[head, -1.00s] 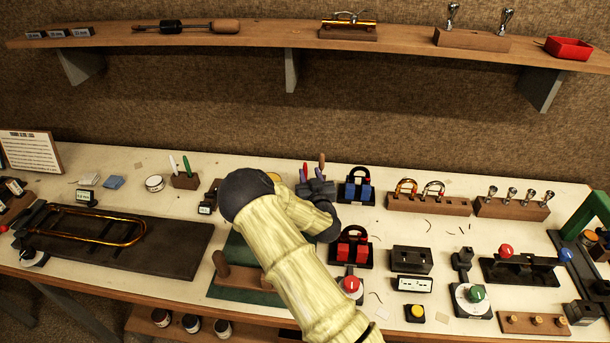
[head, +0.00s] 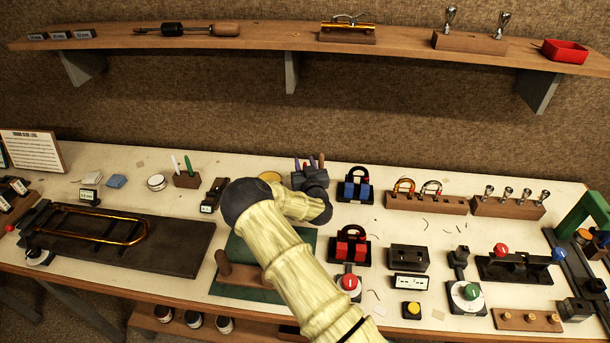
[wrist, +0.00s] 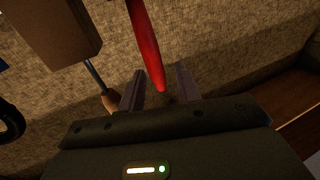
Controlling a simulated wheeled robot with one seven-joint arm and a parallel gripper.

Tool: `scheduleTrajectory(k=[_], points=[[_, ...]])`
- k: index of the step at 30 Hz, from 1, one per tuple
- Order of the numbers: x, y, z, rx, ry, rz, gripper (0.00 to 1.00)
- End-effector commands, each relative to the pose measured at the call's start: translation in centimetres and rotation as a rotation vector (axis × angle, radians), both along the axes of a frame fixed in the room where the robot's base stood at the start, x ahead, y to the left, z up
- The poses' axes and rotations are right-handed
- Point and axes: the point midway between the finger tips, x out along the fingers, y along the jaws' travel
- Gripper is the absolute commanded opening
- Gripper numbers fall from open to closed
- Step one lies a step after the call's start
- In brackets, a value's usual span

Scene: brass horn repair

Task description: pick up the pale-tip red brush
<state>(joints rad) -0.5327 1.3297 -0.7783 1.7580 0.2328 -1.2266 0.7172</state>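A red handle (wrist: 147,45) runs down from the top of the wrist view, and its tapered end lies between the two fingers of my gripper (wrist: 160,88). The fingers are apart, with a gap on each side of the handle. No pale tip shows in the wrist view, so I cannot tell from it which brush this is. In the head view my gripper (head: 312,172) is at the back of the bench, and my arm and gripper hide most of the brush area there.
In the head view a stand with blue blocks (head: 356,190) is just right of my gripper. A pen block (head: 187,180) stands to the left.

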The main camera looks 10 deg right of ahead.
Motion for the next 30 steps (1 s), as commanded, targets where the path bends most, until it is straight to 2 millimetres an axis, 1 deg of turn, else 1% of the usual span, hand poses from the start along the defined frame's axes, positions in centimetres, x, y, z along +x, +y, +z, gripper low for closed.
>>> scheduleTrajectory(k=[14, 15, 17, 19, 30], points=[[-0.04, 0.0, -0.06, 0.0, 0.001, 0.0, 0.34], [-0.04, 0.0, -0.06, 0.0, 0.001, 0.0, 0.26], [-0.04, 0.0, -0.05, 0.0, 0.001, 0.0, 0.14], [-0.05, 0.0, -0.06, 0.0, 0.001, 0.0, 0.0], [-0.05, 0.01, -0.04, 0.0, 0.001, 0.0, 0.0]])
